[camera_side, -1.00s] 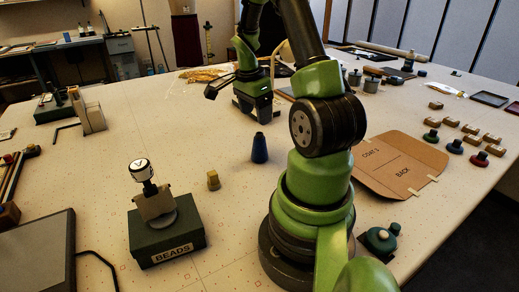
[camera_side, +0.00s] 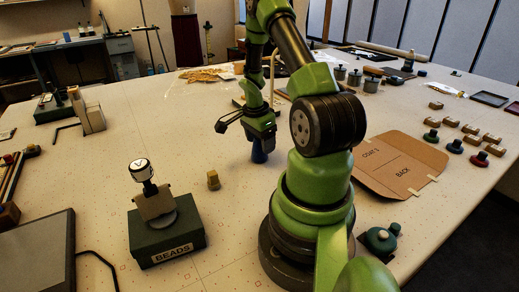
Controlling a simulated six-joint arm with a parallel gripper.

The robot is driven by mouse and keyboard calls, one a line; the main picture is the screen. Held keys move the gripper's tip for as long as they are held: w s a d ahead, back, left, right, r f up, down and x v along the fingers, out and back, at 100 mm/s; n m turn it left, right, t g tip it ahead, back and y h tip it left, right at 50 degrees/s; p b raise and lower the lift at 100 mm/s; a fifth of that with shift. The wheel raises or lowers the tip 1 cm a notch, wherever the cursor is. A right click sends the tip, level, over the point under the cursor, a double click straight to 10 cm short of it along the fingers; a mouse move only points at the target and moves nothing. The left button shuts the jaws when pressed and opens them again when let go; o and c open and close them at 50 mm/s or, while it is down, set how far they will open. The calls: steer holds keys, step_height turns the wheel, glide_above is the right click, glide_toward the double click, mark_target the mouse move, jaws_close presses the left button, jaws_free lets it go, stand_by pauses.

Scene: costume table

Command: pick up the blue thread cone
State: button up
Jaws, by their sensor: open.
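The blue thread cone (camera_side: 259,155) stands upright on the table to the left of my arm's base. Only its lower part shows; its top is hidden behind my gripper. My gripper (camera_side: 259,141) points down right over the cone and overlaps its upper part in the picture. The gripper is open. I cannot tell whether its fingers straddle the cone or touch it.
A small yellow-brown block (camera_side: 213,181) stands left of the cone. A green BEADS box (camera_side: 166,232) with a stand on it is nearer the front. A brown card pattern (camera_side: 400,165) lies to the right. The table left of the cone is mostly clear.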

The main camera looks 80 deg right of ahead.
steer(key=c, duration=1)
steer(key=shift+o, duration=0.2)
steer(key=shift+r, duration=0.15)
